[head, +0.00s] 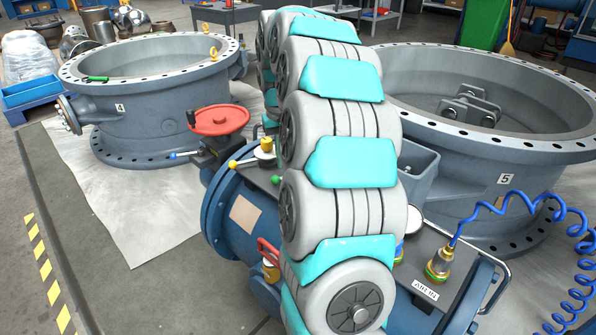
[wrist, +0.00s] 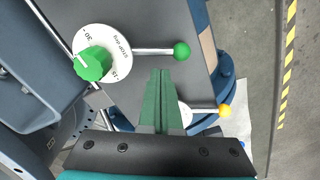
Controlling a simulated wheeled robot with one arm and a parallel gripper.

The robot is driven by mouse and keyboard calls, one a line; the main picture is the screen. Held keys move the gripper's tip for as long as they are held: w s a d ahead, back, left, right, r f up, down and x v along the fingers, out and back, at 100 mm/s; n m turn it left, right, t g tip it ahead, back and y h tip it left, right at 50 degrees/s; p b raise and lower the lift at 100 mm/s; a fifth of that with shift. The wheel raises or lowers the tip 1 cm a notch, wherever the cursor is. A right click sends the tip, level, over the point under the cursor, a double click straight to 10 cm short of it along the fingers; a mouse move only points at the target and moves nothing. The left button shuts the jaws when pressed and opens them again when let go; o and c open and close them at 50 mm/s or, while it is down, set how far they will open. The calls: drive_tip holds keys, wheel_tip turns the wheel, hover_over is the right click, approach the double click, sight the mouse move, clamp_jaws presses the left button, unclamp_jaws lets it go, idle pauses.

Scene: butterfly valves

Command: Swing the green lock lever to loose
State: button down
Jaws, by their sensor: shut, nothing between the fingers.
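The green lock lever is a metal rod with a green ball end (wrist: 181,50). In the wrist view its rod runs left to the edge of a white dial with a green knob (wrist: 91,64), marked "STOP deg". My gripper (wrist: 160,72) is shut and empty, its green fingers pointing up the picture. Its tips lie just below and left of the green ball, with a small gap in the picture; I cannot tell the height difference. In the head view the green ball (head: 275,180) shows left of my arm, which hides the dial and my gripper.
A second lever with a yellow ball (wrist: 225,111) lies right of my fingers, its base partly hidden; the ball also shows in the head view (head: 233,164). A red handwheel (head: 218,119), a red lever (head: 268,248) and a coiled blue hose (head: 517,199) are around the valve.

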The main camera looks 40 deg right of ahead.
sight(282, 171)
drive_tip(key=shift+f, duration=0.2)
drive_tip(key=shift+f+b, duration=0.65)
drive_tip(key=shift+f, duration=1.1)
drive_tip(key=shift+s+a+f, duration=0.1)
